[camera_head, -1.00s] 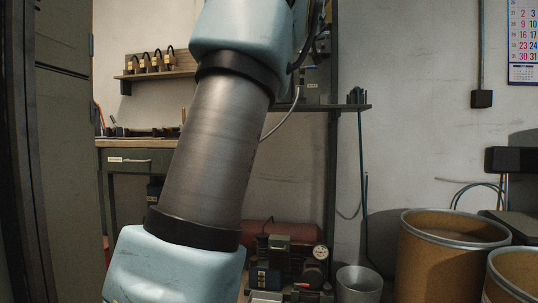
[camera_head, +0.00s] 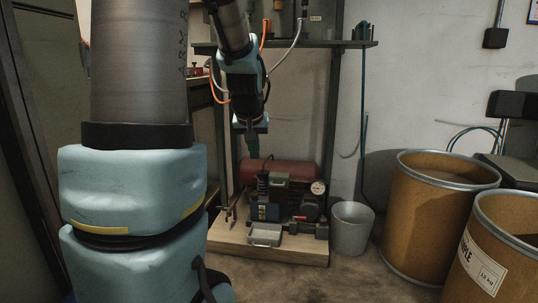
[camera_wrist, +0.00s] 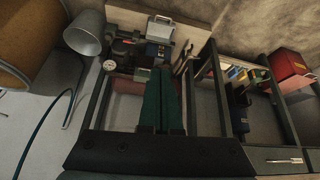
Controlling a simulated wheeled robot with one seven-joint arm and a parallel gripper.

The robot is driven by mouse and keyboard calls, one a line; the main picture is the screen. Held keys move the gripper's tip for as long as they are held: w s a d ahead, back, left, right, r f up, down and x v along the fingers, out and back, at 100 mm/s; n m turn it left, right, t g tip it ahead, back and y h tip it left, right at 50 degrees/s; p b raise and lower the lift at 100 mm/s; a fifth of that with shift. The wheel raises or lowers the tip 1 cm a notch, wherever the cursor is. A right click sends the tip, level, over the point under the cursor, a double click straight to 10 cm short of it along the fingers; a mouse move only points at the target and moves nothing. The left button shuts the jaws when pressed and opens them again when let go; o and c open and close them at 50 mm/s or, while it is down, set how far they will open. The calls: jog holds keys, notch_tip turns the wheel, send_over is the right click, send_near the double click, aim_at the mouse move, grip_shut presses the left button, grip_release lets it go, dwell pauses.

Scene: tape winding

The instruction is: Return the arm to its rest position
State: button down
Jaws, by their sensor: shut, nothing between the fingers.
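My arm shows in the head view as a large grey and pale blue section on the left, with its far end hanging down at upper centre. My gripper (camera_head: 253,154) points downward at that end, small and partly dark against the background. In the wrist view my gripper (camera_wrist: 163,72) shows two long green fingers lying close together, shut and empty. It hangs in front of the shelf frame and above the red tank (camera_head: 285,173), apart from the things below.
A wooden base (camera_head: 290,252) with a pump, gauge and small grey tray (camera_head: 265,235) stands below. A grey bucket (camera_head: 352,230) and two brown drums (camera_head: 430,225) stand right. A shelf (camera_head: 350,43) runs behind the arm. A dark cabinet edges the left.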

jog(key=s+a+f+g, duration=0.1)
jog(key=s+f+g, duration=0.15)
jog(key=s, duration=0.35)
jog(key=s+a+f+g+p, duration=0.1)
jog(key=s+f, duration=0.3)
jog(key=s, duration=0.3)
jog(key=s+a+f+g, duration=0.1)
jog(key=s+f, duration=0.2)
jog(key=s, duration=0.3)
notch_tip(320, 180, up, 38)
jog(key=p, duration=3.7)
jog(key=shift+w+d+m+p, duration=0.15)
jog(key=shift+w+m+p, duration=0.25)
jog(key=shift+w, duration=0.05)
jog(key=c, duration=1.5)
grip_release()
